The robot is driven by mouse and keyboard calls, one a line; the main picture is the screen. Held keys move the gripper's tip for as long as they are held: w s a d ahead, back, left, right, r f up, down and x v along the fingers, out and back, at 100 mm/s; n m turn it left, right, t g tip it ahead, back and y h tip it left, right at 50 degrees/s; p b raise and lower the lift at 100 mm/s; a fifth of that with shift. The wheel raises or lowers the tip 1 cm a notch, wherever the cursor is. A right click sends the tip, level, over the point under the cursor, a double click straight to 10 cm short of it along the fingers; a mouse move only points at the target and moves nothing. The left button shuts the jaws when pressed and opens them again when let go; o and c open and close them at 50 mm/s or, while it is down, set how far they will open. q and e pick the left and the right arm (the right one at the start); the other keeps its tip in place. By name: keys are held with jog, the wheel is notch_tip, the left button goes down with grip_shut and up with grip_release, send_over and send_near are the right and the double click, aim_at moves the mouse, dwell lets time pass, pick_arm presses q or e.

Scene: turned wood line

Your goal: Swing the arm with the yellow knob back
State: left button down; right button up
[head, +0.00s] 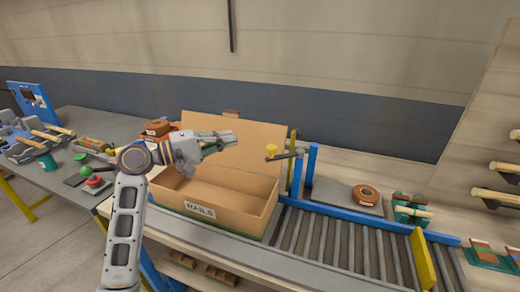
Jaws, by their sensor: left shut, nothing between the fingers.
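The yellow knob (271,149) sits at the left end of a short dark arm (285,155). This arm reaches left from a blue post (310,165) beside the roller conveyor, and its knob end is over the right part of the open box. My left gripper (232,139) is shut and empty. It appears over the box, to the left of the knob, with a gap between them in the picture. My right gripper is not in view.
The open cardboard box (200,210), labelled RAILS, stands at the left end of the roller conveyor (345,243). A grey workbench (110,125) with tools is on the left. A yellow plate (423,258) stands at the conveyor's right. Wooden rods lie on wall racks at right.

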pick_arm(q)
notch_tip(320, 180, down, 3)
jog(key=shift+f+b, duration=0.1)
jog(key=shift+b, duration=1.1)
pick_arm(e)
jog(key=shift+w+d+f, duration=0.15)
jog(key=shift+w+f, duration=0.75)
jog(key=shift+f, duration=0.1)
pick_arm(q)
jog(key=shift+w+d, duration=0.1)
jog(key=shift+d, duration=0.05)
jog(key=x, duration=0.9)
jog(key=shift+w+d, duration=0.2)
jog(key=shift+d, duration=0.15)
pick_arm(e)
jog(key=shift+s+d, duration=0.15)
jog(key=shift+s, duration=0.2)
pick_arm(q)
jog(key=shift+s+p, duration=0.1)
jog(key=shift+p, duration=0.25)
